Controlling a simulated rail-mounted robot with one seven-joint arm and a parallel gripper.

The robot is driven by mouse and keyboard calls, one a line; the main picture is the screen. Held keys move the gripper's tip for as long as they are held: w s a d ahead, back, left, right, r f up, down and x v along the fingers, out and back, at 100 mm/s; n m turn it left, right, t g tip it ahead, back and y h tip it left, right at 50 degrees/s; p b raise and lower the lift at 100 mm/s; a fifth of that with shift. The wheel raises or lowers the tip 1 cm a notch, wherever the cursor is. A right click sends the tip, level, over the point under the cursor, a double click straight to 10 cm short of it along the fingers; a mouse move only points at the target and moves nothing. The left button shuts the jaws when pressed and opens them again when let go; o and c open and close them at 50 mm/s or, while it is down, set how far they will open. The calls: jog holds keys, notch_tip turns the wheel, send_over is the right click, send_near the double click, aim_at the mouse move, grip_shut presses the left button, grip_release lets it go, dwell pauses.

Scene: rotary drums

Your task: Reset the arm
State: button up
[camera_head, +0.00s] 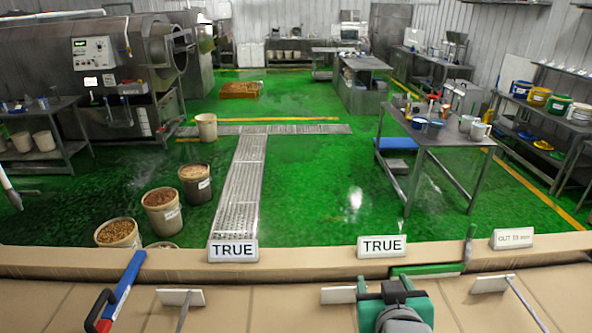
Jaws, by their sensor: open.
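My gripper (384,284) shows at the bottom of the head view, right of the middle, at the end of my teal and dark grey arm. Its dark fingers are apart, with nothing seen between them. It is in front of the beige ledge (300,262), close to a white block (338,295) on its left. The rest of my arm is cut off by the lower edge.
A blue bar with a black and red handle (122,290) lies at left. Two "TRUE" signs (233,251) and a smaller sign (512,238) stand along the ledge. Beyond are buckets (163,212), a metal table (440,135), a drum machine (95,55) and open green floor (330,190).

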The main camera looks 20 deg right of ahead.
jog(key=w+a+r+n+t, duration=0.1)
jog(key=a+r+t, duration=0.3)
jog(key=a+r, duration=0.75)
jog(key=s+a+r+n+t+y+p, duration=0.1)
jog(key=s+a+r+t+y, duration=0.2)
jog(key=s+a+r, duration=0.3)
jog(key=s+a+r+n+t+y+p, duration=0.1)
jog(key=s+a+r+t+y, duration=0.2)
jog(key=a+r, duration=0.8)
notch_tip(320, 180, up, 7)
jog(key=s+t, duration=0.2)
jog(key=shift+s+a+f+n+t+p, duration=0.2)
jog(key=shift+s+a+n+t+p, duration=0.1)
jog(key=shift+s+a+p, duration=0.1)
